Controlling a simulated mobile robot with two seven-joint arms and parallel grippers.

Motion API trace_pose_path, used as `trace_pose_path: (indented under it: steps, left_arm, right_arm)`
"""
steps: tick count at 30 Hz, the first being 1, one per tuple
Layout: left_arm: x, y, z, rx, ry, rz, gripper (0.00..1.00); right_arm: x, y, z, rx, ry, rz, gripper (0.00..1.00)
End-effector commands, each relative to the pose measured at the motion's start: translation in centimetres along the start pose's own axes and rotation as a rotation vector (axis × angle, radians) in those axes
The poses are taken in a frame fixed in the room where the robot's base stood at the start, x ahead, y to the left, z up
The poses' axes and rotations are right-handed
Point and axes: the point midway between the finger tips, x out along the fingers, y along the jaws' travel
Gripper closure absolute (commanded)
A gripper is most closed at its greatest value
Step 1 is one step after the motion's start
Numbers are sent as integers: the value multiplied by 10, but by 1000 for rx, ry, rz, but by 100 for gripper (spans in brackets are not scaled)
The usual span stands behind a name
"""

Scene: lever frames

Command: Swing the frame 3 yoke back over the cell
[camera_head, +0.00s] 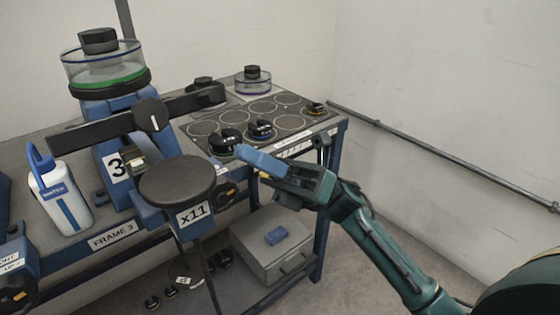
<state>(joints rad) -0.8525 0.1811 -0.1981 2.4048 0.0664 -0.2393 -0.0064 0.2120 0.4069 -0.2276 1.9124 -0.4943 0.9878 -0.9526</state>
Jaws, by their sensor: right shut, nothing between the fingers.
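Frame 3 (117,168) is a blue stand marked "3" at the left of the bench. A long black bar (88,132), which looks like its yoke, slants across the front, with a round knob (151,114) on it. A clear round vessel with a green band (105,72) and a black cap sits on top behind the bar; I cannot tell whether it is the cell. A round black plate (177,181) sits in front, above an "x11" label. My right gripper (243,153) is shut and empty, right of the bar and plate and apart from them. My left gripper is out of view.
A white bottle with a blue cap (60,196) stands left of frame 3. A tray with circles (210,128) holds several black-capped pieces at the right. A grey box (270,245) is on the lower shelf. A wall rail (440,155) runs at right.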

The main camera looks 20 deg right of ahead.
Motion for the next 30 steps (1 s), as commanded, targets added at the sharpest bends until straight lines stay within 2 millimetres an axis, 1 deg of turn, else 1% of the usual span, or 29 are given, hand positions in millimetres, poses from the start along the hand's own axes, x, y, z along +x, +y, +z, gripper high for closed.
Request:
trace_pose_path:
  steps: [1, 3, 6, 9, 12, 17, 26, 30]
  left_arm:
    - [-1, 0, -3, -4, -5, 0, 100]
    - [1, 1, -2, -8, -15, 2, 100]
    - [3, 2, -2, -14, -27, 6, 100]
    - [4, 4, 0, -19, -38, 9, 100]
    - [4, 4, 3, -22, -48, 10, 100]
    - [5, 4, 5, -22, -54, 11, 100]
    - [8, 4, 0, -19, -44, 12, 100]
    - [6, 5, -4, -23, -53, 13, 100]
  right_arm:
    - [13, 1, 2, -1, 1, 4, 100]
    - [27, 1, 2, 1, -1, 3, 100]
    - [37, 1, 14, -1, 0, 1, 100]
    - [45, 0, 22, 0, 0, 0, 100]
    - [49, 0, 26, 2, -1, 0, 100]
    - [51, -1, 28, 3, -1, -2, 100]
    - [51, -1, 29, 4, -1, -3, 100]
    - [57, -3, 37, 15, 0, -15, 100]
